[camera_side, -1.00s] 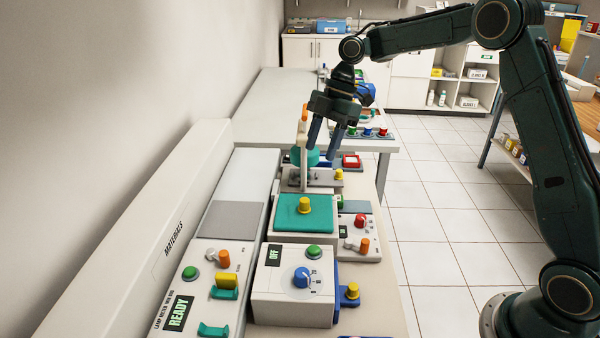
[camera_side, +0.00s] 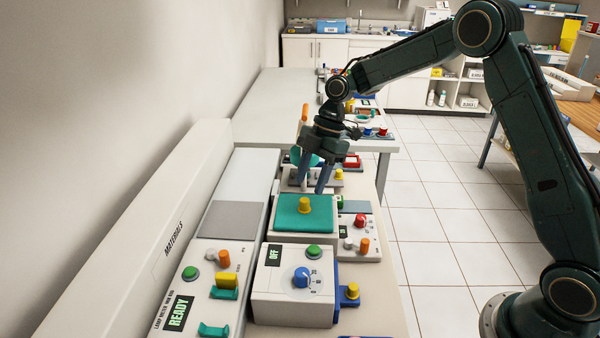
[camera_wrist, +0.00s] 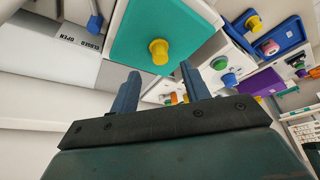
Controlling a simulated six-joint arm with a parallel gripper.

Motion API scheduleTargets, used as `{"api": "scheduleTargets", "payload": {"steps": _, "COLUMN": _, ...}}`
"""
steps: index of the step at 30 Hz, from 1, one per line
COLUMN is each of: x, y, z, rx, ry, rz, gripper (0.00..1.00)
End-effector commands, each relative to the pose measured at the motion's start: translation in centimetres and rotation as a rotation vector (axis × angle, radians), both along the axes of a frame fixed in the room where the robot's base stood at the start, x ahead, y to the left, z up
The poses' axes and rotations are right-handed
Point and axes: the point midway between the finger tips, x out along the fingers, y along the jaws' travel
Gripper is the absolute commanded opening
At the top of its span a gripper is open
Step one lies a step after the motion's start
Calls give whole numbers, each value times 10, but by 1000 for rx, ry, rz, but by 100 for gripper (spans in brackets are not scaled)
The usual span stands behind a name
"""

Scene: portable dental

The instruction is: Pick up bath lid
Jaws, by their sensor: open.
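The bath lid (camera_side: 284,214) is a flat teal plate with a yellow knob (camera_side: 305,205) standing up from its middle. It lies on a white box on the bench. In the wrist view the lid (camera_wrist: 135,30) and its yellow knob (camera_wrist: 159,50) show beyond the fingertips. My gripper (camera_side: 311,190) is open, its two blue fingers pointing down, just above and behind the lid. In the wrist view my gripper (camera_wrist: 158,78) has a clear gap between its fingers, with nothing in it; the knob lies ahead of that gap.
A white box with a blue dial (camera_side: 301,277) stands in front of the lid. A panel with a red knob (camera_side: 360,221) is to its right. An upright post with an orange top (camera_side: 304,115) stands close behind, left of my gripper. A long white housing (camera_side: 165,235) runs along the left.

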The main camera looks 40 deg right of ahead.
Motion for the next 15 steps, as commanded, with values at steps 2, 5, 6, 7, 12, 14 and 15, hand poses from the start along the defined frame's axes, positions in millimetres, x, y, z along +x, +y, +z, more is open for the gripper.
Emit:
{"api": "scheduleTargets", "payload": {"steps": 2, "x": -1, "y": 3, "z": -7, "rx": 1, "ry": 3, "rz": 1, "gripper": 47}}
{"api": "scheduleTargets", "payload": {"steps": 5, "x": -1, "y": 7, "z": -18, "rx": 1, "ry": 4, "rz": 2, "gripper": 47}}
{"api": "scheduleTargets", "payload": {"steps": 6, "x": -1, "y": 8, "z": -23, "rx": 1, "ry": 3, "rz": 1, "gripper": 47}}
{"api": "scheduleTargets", "payload": {"steps": 7, "x": -2, "y": 10, "z": -26, "rx": 1, "ry": 4, "rz": 2, "gripper": 47}}
{"api": "scheduleTargets", "payload": {"steps": 12, "x": -1, "y": 16, "z": -40, "rx": 1, "ry": 2, "rz": 2, "gripper": 47}}
{"api": "scheduleTargets", "payload": {"steps": 14, "x": -1, "y": 17, "z": -43, "rx": 1, "ry": 1, "rz": 1, "gripper": 47}}
{"api": "scheduleTargets", "payload": {"steps": 15, "x": -1, "y": 17, "z": -43, "rx": 1, "ry": 1, "rz": 1, "gripper": 47}}
